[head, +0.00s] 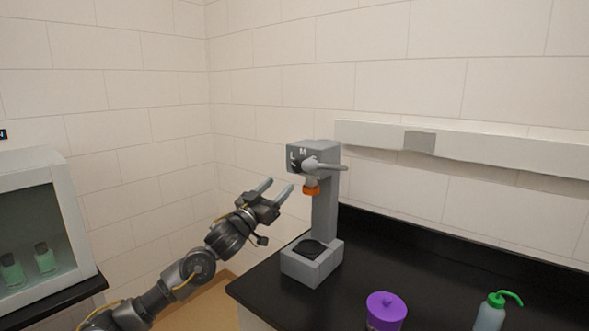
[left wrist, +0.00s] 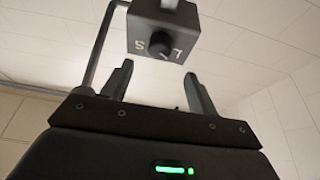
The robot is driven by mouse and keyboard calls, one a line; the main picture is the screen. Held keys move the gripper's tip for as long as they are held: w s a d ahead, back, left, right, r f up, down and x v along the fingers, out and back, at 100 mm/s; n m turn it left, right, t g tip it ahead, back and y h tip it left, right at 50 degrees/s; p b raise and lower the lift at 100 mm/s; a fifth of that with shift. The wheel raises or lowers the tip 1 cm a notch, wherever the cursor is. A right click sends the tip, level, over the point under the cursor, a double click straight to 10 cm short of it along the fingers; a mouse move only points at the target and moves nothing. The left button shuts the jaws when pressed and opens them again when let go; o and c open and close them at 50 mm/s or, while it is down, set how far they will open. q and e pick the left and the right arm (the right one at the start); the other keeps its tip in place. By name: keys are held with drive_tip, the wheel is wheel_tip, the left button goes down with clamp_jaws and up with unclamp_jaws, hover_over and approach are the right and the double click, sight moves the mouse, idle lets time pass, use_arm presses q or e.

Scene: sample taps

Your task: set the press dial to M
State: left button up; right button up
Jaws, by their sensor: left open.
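The grey press (head: 325,215) stands on the black counter. Its head carries a small black dial (head: 297,167) on the face towards the left, with the letters L and M visible near it in the head view. The left wrist view shows the dial (left wrist: 160,45) as a dark round knob with S and L beside it; which letter it points to I cannot tell. My left gripper (head: 281,186) is open and empty, in front of and below the dial, apart from it. In the left wrist view the dial sits just beyond and between the fingertips (left wrist: 158,70). My right gripper is out of view.
A grey lever (head: 330,167) sticks out right from the press head, with an orange part (head: 311,190) below. A purple-lidded jar (head: 386,308) and a green-topped bottle (head: 491,312) stand at the front right. A glass-fronted cabinet (head: 78,232) stands at left.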

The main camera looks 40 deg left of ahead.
sight(296, 168)
use_arm(q)
drive_tip(key=p+x, duration=0.3)
drive_tip(key=x, duration=0.5)
drive_tip(key=shift+w+r, duration=0.15)
drive_tip(key=shift+w, duration=0.05)
drive_tip(key=shift+w+p, duration=0.3)
drive_tip(key=shift+w, duration=0.15)
drive_tip(key=c, duration=1)
